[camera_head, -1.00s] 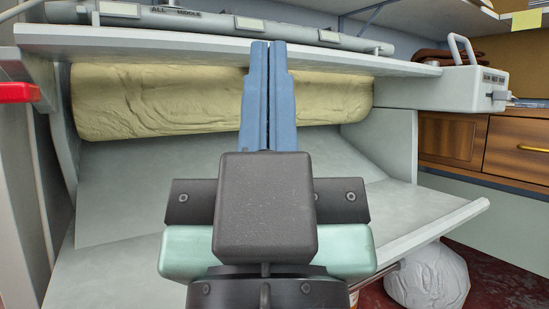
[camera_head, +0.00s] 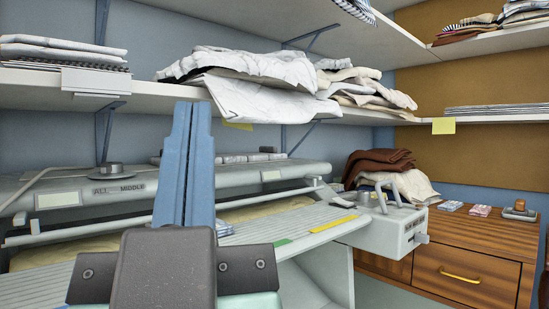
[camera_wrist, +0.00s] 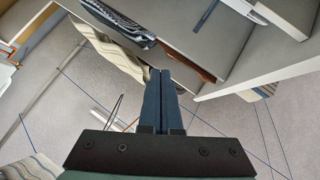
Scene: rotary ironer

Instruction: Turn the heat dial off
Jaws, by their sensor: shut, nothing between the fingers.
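My gripper (camera_head: 192,108) is shut and empty, its two blue fingers pressed together and pointing up in the head view. Its shut fingers also show in the wrist view (camera_wrist: 160,74). A grey round knob (camera_head: 98,171) sits on top of the ironer's grey upper housing, left of my fingers in the picture. Beside it is a label (camera_head: 118,188) reading "ALL" and "MIDDLE". I take this knob as the heat dial; its setting cannot be read. My fingers appear apart from it. The wrist view does not show the knob.
The ironer's ribbed feed table (camera_head: 290,225) lies in front, with a grey control box (camera_head: 390,235) at its right end. A wall shelf (camera_head: 140,88) with folded linen (camera_head: 260,70) hangs above. A wooden cabinet (camera_head: 480,240) stands at the right.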

